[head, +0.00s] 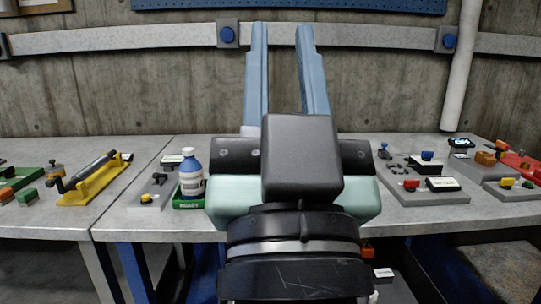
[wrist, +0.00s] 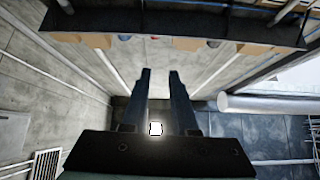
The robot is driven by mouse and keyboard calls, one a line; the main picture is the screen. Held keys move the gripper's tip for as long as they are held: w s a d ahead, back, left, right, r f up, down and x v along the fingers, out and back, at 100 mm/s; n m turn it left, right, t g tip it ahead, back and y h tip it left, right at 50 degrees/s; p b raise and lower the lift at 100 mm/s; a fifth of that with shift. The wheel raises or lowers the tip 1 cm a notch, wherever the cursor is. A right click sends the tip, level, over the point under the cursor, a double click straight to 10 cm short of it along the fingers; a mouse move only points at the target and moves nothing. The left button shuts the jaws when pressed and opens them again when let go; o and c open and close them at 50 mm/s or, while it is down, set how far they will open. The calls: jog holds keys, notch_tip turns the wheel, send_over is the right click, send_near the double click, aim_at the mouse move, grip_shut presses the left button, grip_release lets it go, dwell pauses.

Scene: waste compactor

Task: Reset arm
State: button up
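My gripper (head: 282,45) is raised in the middle of the head view, in front of the workbench. Its two long blue fingers point up and stand apart with nothing between them. In the wrist view my gripper (wrist: 158,78) also shows two separated dark fingers with an empty gap, facing the upper walls and ceiling area. The gripper body hides the middle of the bench in the head view.
A grey workbench (head: 135,222) spans the view. A yellow tool (head: 92,182) lies farther left. Small parts sit on a grey plate (head: 420,198) at right. A concrete wall stands behind.

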notch_tip(320, 180, up, 26)
jog(key=s+a+t+p, duration=0.1)
jog(key=s+p, duration=0.1)
jog(key=p, duration=2)
jog(key=shift+s+p, duration=0.15)
jog(key=shift+p, duration=0.15)
jog(key=shift+f, duration=0.15)
